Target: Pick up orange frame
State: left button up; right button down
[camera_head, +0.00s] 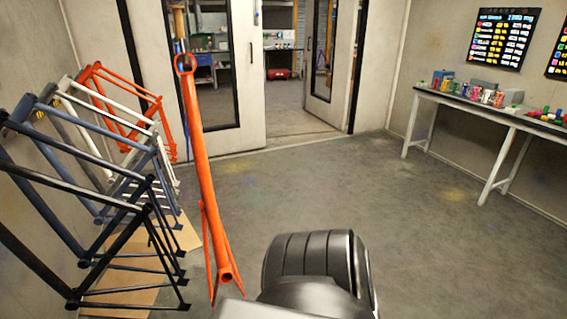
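An orange bicycle frame (202,160) stands steeply upright in the middle left of the head view, close to me. Its round tube end is at the top, and its thin forked tubes spread at the bottom. What holds it up is not visible. A second orange frame (160,108) stands at the far end of the row of frames on the left. A dark, ribbed arm link of mine rises from the bottom centre, just right of the near orange frame's lower end. No gripper fingers show in this view.
Black (45,205), blue-grey (62,115) and white (85,98) frames stand in a row on the left. A table (468,118) with coloured cans is at the right wall. Double doors (215,75) are at the back, one leaf open. The middle floor is clear.

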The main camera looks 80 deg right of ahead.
aim_at(209, 211)
jog(key=z, duration=2.3)
